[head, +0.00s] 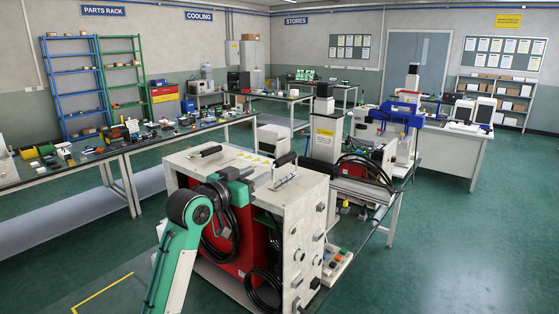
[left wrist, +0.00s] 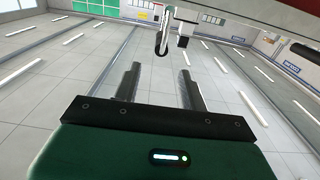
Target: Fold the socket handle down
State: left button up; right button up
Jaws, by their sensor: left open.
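My left arm rises from the bottom of the head view, and its green gripper (head: 248,172) is at the top edge of a cream cabinet (head: 311,205) with a red side. The fingertips are hard to make out there. In the left wrist view, the left gripper (left wrist: 160,80) is open, with nothing between its two dark fingers. Beyond them a bent metal loop (left wrist: 162,38), possibly the socket handle, hangs from a pale edge beside a small dark block (left wrist: 183,35). The loop is apart from the fingers. I cannot tell which part is the socket. My right gripper is out of view.
Two black grips (head: 211,151) (head: 285,159) stand on the cabinet top. Black cables hang along its red side. A long bench (head: 100,158) with small parts runs along the left, and a bench with a blue machine (head: 396,117) stands behind. Green floor is clear at the right.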

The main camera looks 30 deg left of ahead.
aim_at(278, 160)
pick_arm(q)
jog(key=w+p, duration=0.1)
jog(key=w, duration=0.3)
jog(key=shift+w+d+r, duration=0.1)
jog(key=shift+r, duration=0.05)
jog(key=w, duration=0.2)
jog(key=w+p, duration=0.2)
jog(key=w, duration=0.1)
jog(key=shift+w+d, duration=0.25)
jog(key=shift+w, duration=0.05)
jog(key=shift+w+f, duration=0.2)
jog(key=shift+w, duration=0.35)
jog(key=shift+f, duration=0.1)
grip_shut()
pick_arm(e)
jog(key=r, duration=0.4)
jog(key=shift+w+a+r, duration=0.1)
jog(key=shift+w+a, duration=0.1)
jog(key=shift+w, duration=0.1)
